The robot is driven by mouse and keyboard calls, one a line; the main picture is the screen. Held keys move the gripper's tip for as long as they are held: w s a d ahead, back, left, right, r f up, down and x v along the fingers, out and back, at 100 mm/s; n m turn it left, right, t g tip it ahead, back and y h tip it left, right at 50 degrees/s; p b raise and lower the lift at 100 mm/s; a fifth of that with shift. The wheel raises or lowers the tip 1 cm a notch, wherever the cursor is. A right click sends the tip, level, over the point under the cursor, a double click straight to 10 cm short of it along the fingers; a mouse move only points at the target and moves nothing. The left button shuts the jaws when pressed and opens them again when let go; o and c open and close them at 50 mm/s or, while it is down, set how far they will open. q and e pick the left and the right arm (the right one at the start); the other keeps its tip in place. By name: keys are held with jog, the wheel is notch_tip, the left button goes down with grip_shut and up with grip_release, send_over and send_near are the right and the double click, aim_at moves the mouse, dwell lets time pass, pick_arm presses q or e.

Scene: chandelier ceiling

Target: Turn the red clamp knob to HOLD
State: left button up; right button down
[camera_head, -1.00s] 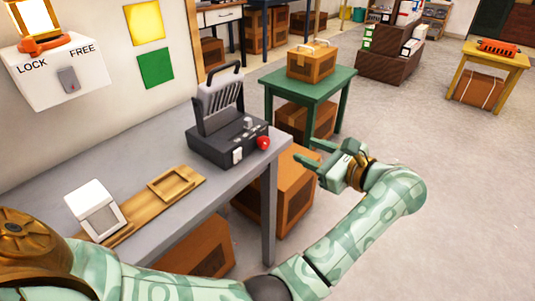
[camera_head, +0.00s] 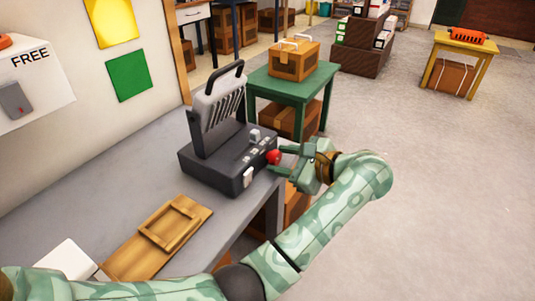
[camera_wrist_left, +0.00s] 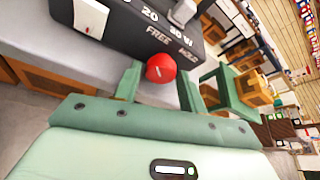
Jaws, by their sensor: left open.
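The red clamp knob (camera_head: 273,157) is on the front right of a dark grey device (camera_head: 215,176) with a raised slotted panel, standing on the grey bench. The left gripper (camera_wrist_left: 160,85) also shows in the wrist view. My right gripper is not in view.
A wooden tray (camera_head: 170,228) lies on the grey bench (camera_head: 130,185) near the device. A green table (camera_head: 285,86) with a brown case (camera_head: 293,62) stands behind.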

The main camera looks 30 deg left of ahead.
pick_arm(q)
jog(key=shift+a, duration=0.15)
jog(key=shift+c, duration=0.3)
jog(key=c, duration=0.6)
jog(key=shift+c, duration=0.2)
